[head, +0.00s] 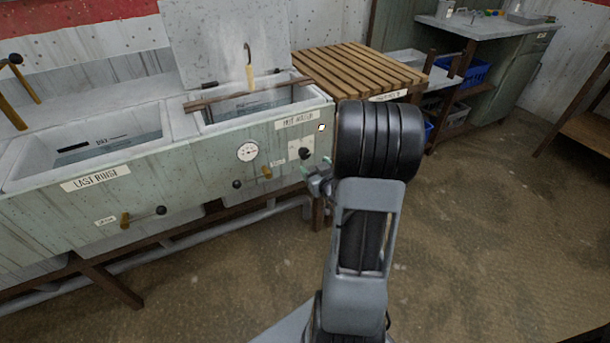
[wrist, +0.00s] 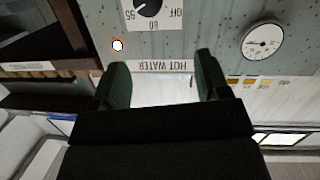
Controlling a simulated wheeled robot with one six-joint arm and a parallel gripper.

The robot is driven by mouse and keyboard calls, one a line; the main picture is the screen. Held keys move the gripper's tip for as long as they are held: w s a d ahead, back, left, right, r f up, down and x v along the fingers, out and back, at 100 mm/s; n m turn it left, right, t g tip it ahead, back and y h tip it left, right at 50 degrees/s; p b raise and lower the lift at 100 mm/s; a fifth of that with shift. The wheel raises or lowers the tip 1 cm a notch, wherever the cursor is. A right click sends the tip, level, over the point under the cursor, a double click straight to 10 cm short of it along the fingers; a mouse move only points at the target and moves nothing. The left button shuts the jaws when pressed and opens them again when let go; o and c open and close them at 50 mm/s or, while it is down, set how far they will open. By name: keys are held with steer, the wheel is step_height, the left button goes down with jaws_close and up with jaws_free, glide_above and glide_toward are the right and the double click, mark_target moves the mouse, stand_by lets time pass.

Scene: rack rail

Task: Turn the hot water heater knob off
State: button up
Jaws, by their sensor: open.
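The black heater knob (head: 305,153) is on the front panel of the right sink, below the hot water label (head: 297,118). In the wrist view the knob (wrist: 148,7) is cut off by the top edge, on a white dial plate with upside-down marks OFF and 60. Its pointer setting is hard to read. My gripper (head: 317,174) is just in front of and below the knob in the head view. In the wrist view my gripper (wrist: 161,64) is open and empty, its green fingers apart, with the label between and beyond them. No contact with the knob shows.
A small lit lamp (head: 320,127) is right of the label. A round gauge (head: 247,152) and a lever with a black ball (head: 237,184) are left of the knob. A slatted wooden top (head: 355,68) adjoins the sink. The floor to the right is clear.

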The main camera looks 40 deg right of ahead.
mark_target(306, 156)
step_height(306, 156, down, 5)
steer(key=s+d+t+b, duration=0.2)
steer(key=b, duration=0.1)
steer(key=shift+m, duration=0.3)
steer(key=x, duration=0.4)
steer(key=b+x, duration=0.1)
steer(key=x, duration=0.4)
steer(key=b+x, duration=0.1)
steer(key=x, duration=0.3)
steer(key=shift+w+a+r, duration=0.15)
steer(key=shift+w+a, duration=0.05)
steer(key=shift+w, duration=0.2)
steer(key=shift+c, duration=0.4)
steer(key=c, duration=0.8)
steer(key=shift+c, duration=0.2)
